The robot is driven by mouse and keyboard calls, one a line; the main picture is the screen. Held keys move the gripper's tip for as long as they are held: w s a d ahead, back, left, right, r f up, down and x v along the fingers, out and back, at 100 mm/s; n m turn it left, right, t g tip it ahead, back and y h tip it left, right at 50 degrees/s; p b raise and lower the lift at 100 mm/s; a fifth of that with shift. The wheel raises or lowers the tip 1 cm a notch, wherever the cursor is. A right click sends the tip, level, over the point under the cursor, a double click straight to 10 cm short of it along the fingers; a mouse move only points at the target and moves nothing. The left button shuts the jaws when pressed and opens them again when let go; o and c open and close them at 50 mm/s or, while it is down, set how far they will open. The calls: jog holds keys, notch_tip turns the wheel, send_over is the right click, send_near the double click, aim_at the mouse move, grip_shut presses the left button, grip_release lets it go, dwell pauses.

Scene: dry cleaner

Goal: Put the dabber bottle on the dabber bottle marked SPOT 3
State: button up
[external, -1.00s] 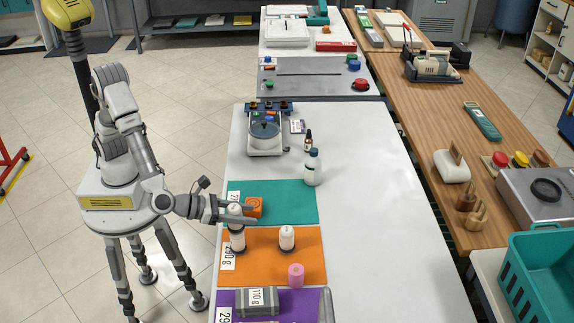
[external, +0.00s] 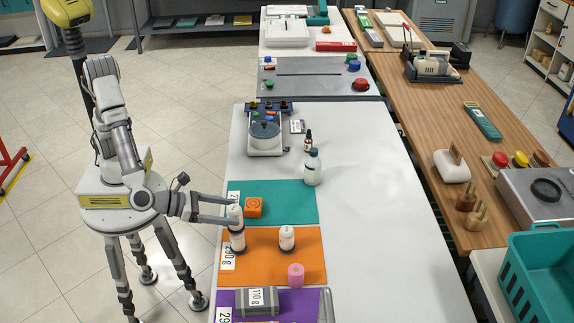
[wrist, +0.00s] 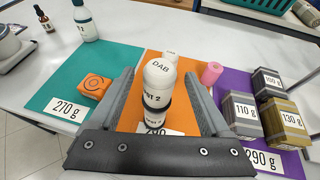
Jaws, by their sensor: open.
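Two white dabber bottles stand stacked on the orange mat. The upper dabber bottle (external: 235,213) stands upright on the lower one (external: 238,239). In the wrist view the upper bottle (wrist: 159,76) has DAB on its top and a label that seems to end in 2. The lower bottle (wrist: 154,115) shows beneath it, its label too small to read surely. My gripper (external: 238,209) is open, with one finger on each side of the stack. Another white dabber bottle (external: 287,238) stands to the right on the mat, partly hidden behind the stack in the wrist view.
The orange mat (external: 262,262) also bears a pink cylinder (external: 296,275). An orange block (external: 254,207) sits close by on the teal mat (external: 291,192). Grey weights (wrist: 241,115) stand on the purple mat. The white table is clear to the right.

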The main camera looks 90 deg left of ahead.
jog(key=v, duration=0.6)
jog(key=shift+s+r+p, duration=0.2)
jog(key=shift+s+p, duration=0.15)
jog(key=shift+p, duration=0.05)
